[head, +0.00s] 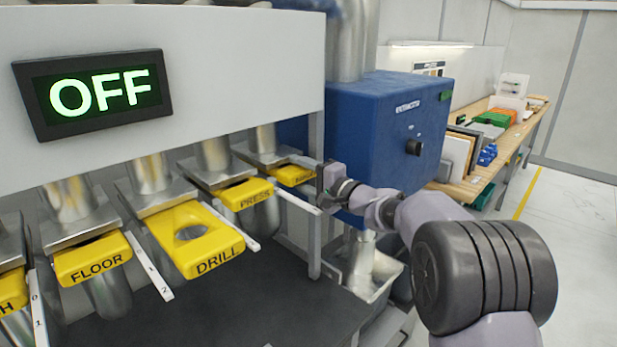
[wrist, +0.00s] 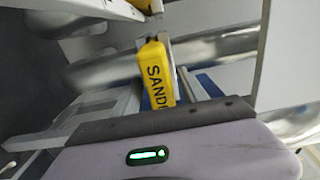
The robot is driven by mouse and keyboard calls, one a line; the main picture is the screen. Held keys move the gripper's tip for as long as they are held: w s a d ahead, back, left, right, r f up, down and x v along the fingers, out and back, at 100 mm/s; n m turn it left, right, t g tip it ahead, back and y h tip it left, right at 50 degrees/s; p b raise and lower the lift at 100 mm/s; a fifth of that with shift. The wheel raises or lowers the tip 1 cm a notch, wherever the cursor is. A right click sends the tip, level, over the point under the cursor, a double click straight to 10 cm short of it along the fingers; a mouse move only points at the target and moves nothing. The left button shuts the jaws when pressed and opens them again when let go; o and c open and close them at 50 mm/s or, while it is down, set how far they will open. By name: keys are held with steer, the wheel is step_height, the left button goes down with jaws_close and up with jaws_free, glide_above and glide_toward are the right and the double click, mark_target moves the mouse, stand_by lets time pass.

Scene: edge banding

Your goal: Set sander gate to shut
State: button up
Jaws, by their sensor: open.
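The yellow sander gate (head: 290,175) is the rightmost of the yellow gates under the grey panel in the head view. Its label is partly hidden by my gripper (head: 324,177), which is at its right end. In the wrist view the yellow gate (wrist: 157,75) shows ahead of my gripper's body, with the letters "SANDE" readable. My gripper is open. I cannot tell whether it touches the gate or how far the gate is pulled out.
The press gate (head: 246,194) is beside it. The drill gate (head: 192,236) sticks out further, with its hole showing. The floor gate (head: 92,259) is further left. A display (head: 95,93) reads "OFF". A blue box (head: 385,135) stands close behind my gripper.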

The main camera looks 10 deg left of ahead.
steer(key=v, duration=1.7)
steer(key=shift+p, duration=0.3)
steer(key=shift+s+d, duration=0.1)
steer(key=s+a+f+n+g+h, duration=0.1)
steer(key=s+a+n+g+h, duration=0.15)
steer(key=s, duration=0.75)
steer(key=s+a+f+n+g+h, duration=0.15)
steer(key=s+g, duration=0.25)
steer(key=s, duration=0.5)
steer(key=s+d+f+h, duration=0.3)
steer(key=s+d, duration=0.3)
steer(key=s, duration=0.2)
steer(key=s+d+f+t+h, duration=0.1)
steer(key=s+d+f+h, duration=0.2)
steer(key=s+d+h, duration=0.2)
steer(key=s+d, duration=0.1)
steer(key=s, duration=0.2)
steer(key=shift+f+m, duration=0.25)
steer(key=shift+m, duration=0.15)
steer(key=shift+a, duration=0.1)
